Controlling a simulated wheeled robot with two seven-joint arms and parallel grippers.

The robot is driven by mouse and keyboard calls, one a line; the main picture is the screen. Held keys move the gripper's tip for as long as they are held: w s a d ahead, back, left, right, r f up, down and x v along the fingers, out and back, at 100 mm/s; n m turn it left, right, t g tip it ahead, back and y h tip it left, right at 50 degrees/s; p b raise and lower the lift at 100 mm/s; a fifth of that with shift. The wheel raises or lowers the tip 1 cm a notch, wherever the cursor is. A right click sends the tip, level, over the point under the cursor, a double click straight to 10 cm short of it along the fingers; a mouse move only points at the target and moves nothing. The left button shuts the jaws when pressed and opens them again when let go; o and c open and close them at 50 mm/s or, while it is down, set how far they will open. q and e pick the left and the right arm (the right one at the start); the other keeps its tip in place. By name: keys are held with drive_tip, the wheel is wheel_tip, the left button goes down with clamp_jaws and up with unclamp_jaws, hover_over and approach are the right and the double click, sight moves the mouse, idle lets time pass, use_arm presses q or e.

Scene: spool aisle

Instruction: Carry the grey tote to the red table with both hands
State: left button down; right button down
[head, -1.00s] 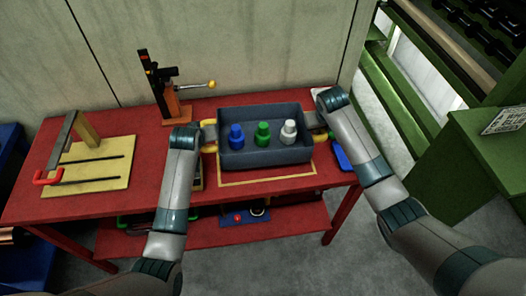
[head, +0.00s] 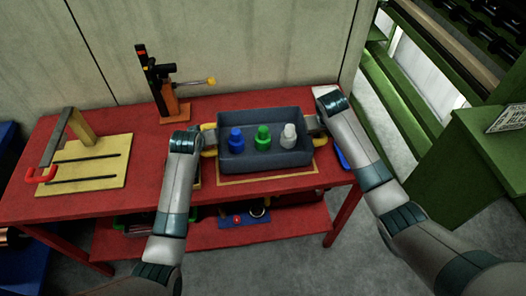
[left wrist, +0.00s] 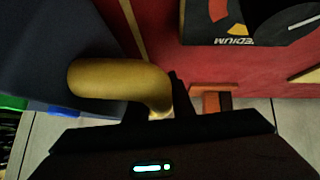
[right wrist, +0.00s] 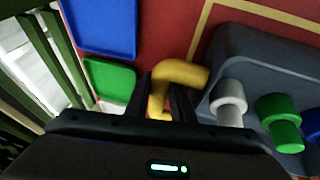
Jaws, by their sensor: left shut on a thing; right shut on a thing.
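The grey tote (head: 266,161) is level over the yellow outline on the red table (head: 110,204); I cannot tell whether its bottom touches the top. In it stand a blue bottle (head: 236,141), a green bottle (head: 262,138) and a white bottle (head: 289,137). My left gripper (head: 205,138) is shut on the tote's left yellow handle, which shows in the left wrist view (left wrist: 115,79). My right gripper (head: 315,127) is shut on the right yellow handle, seen in the right wrist view (right wrist: 183,74). My wrists partly hide both handles.
A wooden board with a red-handled arm (head: 88,165) lies at the table's left. A blue tray (right wrist: 102,27) is beside the tote's right end. Green racking (head: 470,165) stands at right.

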use_arm(q)
drive_tip(key=shift+f+b, duration=0.6)
use_arm(e)
drive_tip(key=shift+w+f, duration=0.1)
drive_tip(key=shift+f, duration=0.5)
use_arm(q)
drive_tip(key=c, duration=1.5)
unclamp_jaws()
drive_tip(key=shift+c, duration=0.2)
use_arm(e)
drive_tip(key=c, duration=1.5)
unclamp_jaws()
drive_tip(key=shift+c, duration=0.2)
use_arm(q)
drive_tip(key=shift+r, duration=0.1)
drive_tip(key=shift+s+r, duration=0.35)
drive_tip(key=shift+r, duration=0.05)
drive_tip(key=v, duration=1.1)
drive_tip(key=shift+s+f, duration=0.1)
drive_tip(key=shift+f, duration=0.05)
use_arm(e)
drive_tip(key=shift+s, duration=0.2)
drive_tip(key=shift+r, duration=0.1)
drive_tip(key=v, duration=1.1)
drive_tip(key=shift+s+r, duration=0.2)
drive_tip(key=shift+r, duration=0.15)
